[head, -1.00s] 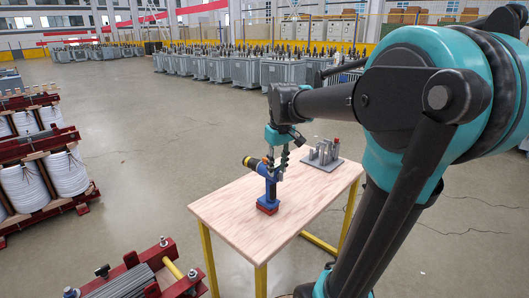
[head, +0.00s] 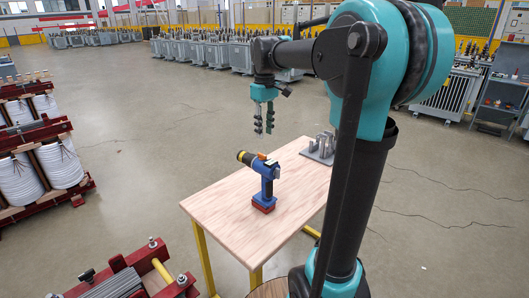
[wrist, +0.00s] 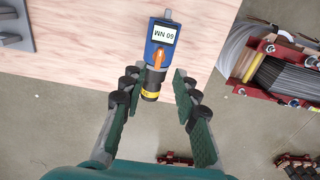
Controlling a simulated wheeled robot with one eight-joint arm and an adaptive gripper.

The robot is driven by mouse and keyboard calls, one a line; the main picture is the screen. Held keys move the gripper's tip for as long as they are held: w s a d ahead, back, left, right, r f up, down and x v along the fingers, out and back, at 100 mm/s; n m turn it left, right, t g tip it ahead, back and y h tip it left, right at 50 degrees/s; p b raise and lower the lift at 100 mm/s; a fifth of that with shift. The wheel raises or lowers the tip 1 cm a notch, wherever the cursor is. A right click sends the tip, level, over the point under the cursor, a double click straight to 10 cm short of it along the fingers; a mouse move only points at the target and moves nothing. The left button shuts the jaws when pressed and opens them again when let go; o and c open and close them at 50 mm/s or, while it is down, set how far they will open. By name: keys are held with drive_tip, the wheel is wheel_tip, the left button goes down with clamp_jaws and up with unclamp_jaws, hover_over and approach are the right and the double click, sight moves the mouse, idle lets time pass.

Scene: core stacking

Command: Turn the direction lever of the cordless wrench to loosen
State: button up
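The cordless wrench (head: 266,184) stands upright on the wooden table (head: 228,210), on its red base, with its black and yellow end pointing left. In the wrist view the wrench (wrist: 161,34) shows a screen reading "WN 09". A small orange lever (wrist: 158,59) sits just below the screen, roughly in line with the tool's body; which setting it marks I cannot tell. My gripper (head: 264,129) hangs above the wrench, apart from it. In the wrist view my gripper (wrist: 154,76) is open and empty, with its fingers on either side of the black and yellow end in the picture.
A grey stand with metal cylinders (head: 320,148) is on the table's far right corner. Racks with white coils (head: 22,180) stand at left, and a red-framed rack (head: 125,280) is in front. The table around the wrench is clear.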

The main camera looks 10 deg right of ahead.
sight(264, 155)
wheel_tip(264, 155, down, 9)
drive_tip(key=shift+f, duration=0.1)
idle(0.4)
clamp_jaws()
